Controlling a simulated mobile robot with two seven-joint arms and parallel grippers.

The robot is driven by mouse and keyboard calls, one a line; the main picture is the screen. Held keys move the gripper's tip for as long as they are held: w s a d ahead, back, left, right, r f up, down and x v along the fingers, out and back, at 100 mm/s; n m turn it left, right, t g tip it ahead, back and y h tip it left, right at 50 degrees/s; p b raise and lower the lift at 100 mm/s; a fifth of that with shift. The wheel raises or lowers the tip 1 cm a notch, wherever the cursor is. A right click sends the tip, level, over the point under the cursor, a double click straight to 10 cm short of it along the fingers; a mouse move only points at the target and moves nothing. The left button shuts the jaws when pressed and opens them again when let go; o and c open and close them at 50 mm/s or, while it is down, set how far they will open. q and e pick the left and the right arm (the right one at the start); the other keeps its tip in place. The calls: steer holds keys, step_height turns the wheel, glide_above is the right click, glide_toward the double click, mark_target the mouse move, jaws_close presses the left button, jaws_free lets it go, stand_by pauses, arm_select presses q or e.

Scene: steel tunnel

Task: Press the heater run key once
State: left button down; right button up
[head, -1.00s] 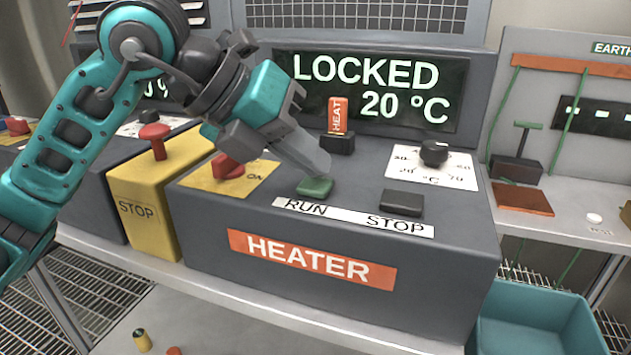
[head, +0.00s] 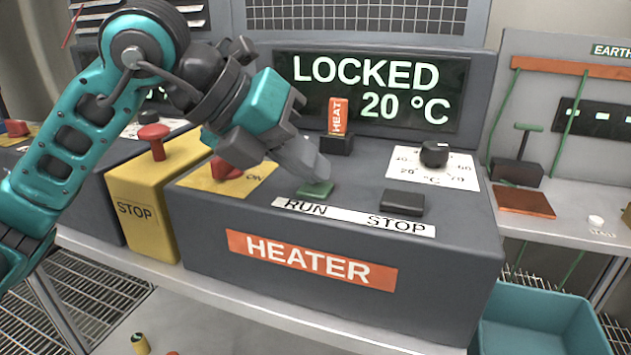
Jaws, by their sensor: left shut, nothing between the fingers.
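The green run key (head: 315,189) sits on the top of the grey heater box (head: 430,270), above the word RUN on a white label (head: 353,217). My left gripper (head: 318,175) is shut and empty, with its fingertips down at the back edge of the run key. The fingertips hide part of the key; I cannot tell whether they touch it or whether it is pushed down. The heater display (head: 370,90) reads LOCKED and 20 °C. My right gripper is not in view.
The dark stop key (head: 402,202) is right of the run key. A dial (head: 434,153) and an orange HEAT tag (head: 338,116) stand behind. A red switch (head: 226,169) and a yellow stop box (head: 150,225) are left. A teal bin (head: 540,320) is lower right.

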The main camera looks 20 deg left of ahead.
mark_target(307, 188)
arm_select(q)
steer(key=shift+r+p, duration=0.7)
steer(key=shift+r, duration=0.15)
step_height(307, 188, up, 5)
steer(key=p, duration=0.4)
stand_by(0.7)
